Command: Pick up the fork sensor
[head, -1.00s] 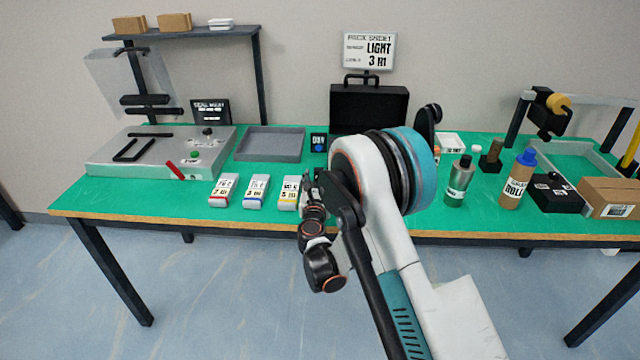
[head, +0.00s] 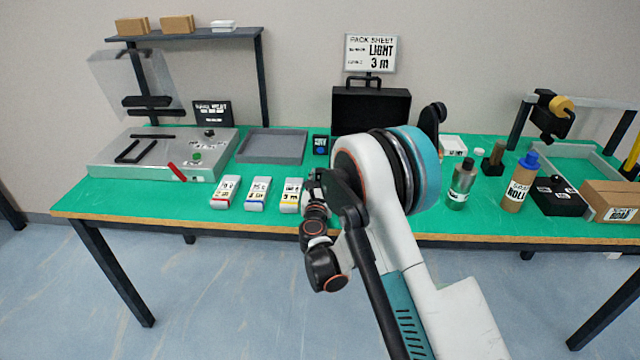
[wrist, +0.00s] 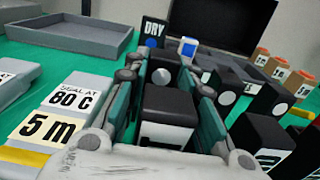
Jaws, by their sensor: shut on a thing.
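In the wrist view, my gripper (wrist: 163,72) has its two grey-green fingers on either side of a black block (wrist: 170,105) with a white label, and it is shut on it. I take this to be the fork sensor; its fork shape cannot be made out, and its lower end is hidden by the gripper body. More black blocks with white discs or numbers, such as one (wrist: 262,140) at the right, stand beside the fingers. In the head view, my gripper (head: 314,186) is over the front middle of the table, and my arm hides the block.
Labelled packs (head: 258,193) lie left of the gripper, with a grey tray (head: 271,161) behind. A dark open case (head: 345,100) stands at the back. Bottles (head: 461,183) and a carton (head: 608,202) are to the right. Green table surface (head: 110,195) is free at front left.

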